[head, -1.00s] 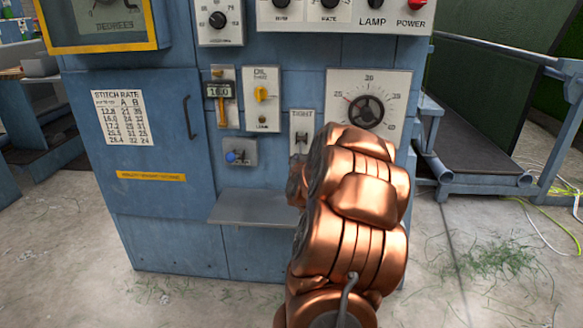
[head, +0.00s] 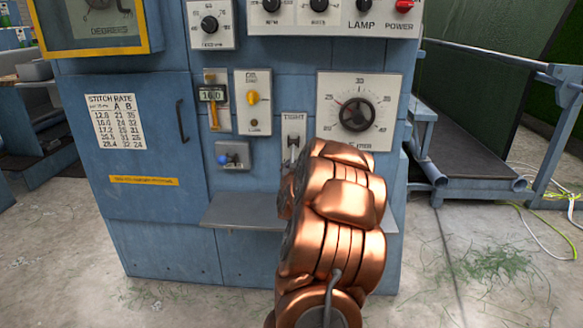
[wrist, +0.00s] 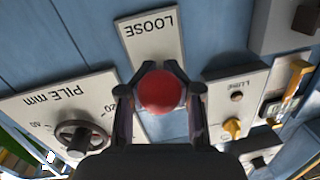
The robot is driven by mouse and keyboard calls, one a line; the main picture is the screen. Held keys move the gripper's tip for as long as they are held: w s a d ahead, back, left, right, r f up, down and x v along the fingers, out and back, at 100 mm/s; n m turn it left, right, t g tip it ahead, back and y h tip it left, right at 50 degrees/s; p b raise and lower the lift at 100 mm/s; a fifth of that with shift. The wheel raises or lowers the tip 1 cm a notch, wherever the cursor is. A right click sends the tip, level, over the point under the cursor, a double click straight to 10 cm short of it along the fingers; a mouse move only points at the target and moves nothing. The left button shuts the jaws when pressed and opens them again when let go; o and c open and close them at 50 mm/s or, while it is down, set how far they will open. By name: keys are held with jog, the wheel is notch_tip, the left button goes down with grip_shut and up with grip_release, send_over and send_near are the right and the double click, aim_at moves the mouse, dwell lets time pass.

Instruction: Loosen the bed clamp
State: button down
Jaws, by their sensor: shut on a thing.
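The bed clamp's red ball knob (wrist: 161,92) sits between my gripper's two dark fingers (wrist: 160,95) in the wrist view, and the gripper is shut on it. Behind the knob is the clamp's pale plate (wrist: 151,38), with the word LOOSE upside down in this view. My copper arm covers the plate's lower part, the knob and my fingers there. The clamp lever's exact angle cannot be told.
The pile dial with a dark handwheel (head: 357,114) is close right of the clamp. The yellow-knobbed lube plate (head: 253,101) and a blue-knobbed switch (head: 232,156) are to its left. A grey shelf (head: 240,211) juts out below. Floor shows at both sides.

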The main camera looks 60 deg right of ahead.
jog(key=shift+s+f, duration=0.2)
jog(key=shift+f, duration=0.25)
jog(key=c, duration=1.2)
grip_release()
jog(key=shift+d+r, duration=0.1)
jog(key=shift+o, duration=0.4)
jog(key=shift+r, duration=0.1)
jog(key=shift+w+r, duration=0.1)
jog(key=v, duration=0.7)
jog(key=shift+a, duration=0.25)
